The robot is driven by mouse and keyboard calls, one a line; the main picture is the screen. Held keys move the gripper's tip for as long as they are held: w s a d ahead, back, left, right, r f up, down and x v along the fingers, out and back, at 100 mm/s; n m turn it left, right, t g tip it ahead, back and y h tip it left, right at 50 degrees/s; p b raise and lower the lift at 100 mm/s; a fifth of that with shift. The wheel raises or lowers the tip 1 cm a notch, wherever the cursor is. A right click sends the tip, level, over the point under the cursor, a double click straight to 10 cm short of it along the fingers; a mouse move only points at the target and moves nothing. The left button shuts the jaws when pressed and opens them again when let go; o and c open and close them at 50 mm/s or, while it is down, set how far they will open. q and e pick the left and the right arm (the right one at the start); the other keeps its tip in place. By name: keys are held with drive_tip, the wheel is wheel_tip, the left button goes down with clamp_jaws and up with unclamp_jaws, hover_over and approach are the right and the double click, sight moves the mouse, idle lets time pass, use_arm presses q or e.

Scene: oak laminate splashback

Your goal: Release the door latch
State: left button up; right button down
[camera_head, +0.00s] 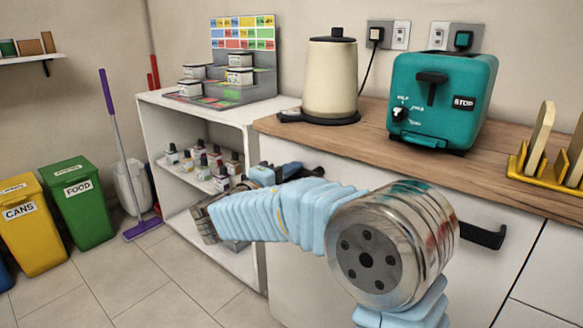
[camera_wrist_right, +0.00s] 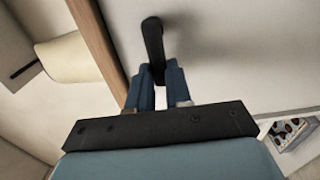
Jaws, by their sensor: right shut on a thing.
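A black door handle (camera_wrist_right: 152,42) stands out from a white cabinet front in the right wrist view. My right gripper (camera_wrist_right: 160,82) is shut on its near end, with the blue fingers on either side of it. In the head view the same gripper (camera_head: 290,172) is in front of the cabinet's left part, just under the counter edge, partly hidden by my own arm. The white door (camera_head: 300,268) looks closed. My left gripper is in neither view.
A second black handle (camera_head: 483,237) is on the front to the right. The wooden counter (camera_head: 375,145) holds a cream kettle (camera_head: 330,80), a teal toaster (camera_head: 440,100) and a yellow rack (camera_head: 540,175). An open white shelf (camera_head: 205,115) with small bottles stands close left of my gripper.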

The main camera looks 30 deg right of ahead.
drive_tip(key=c, duration=1)
unclamp_jaws()
drive_tip(key=shift+c, duration=0.2)
drive_tip(key=shift+a, duration=0.1)
drive_tip(key=v, duration=1.3)
drive_tip(key=shift+a, duration=0.3)
drive_tip(key=shift+s+f, duration=0.1)
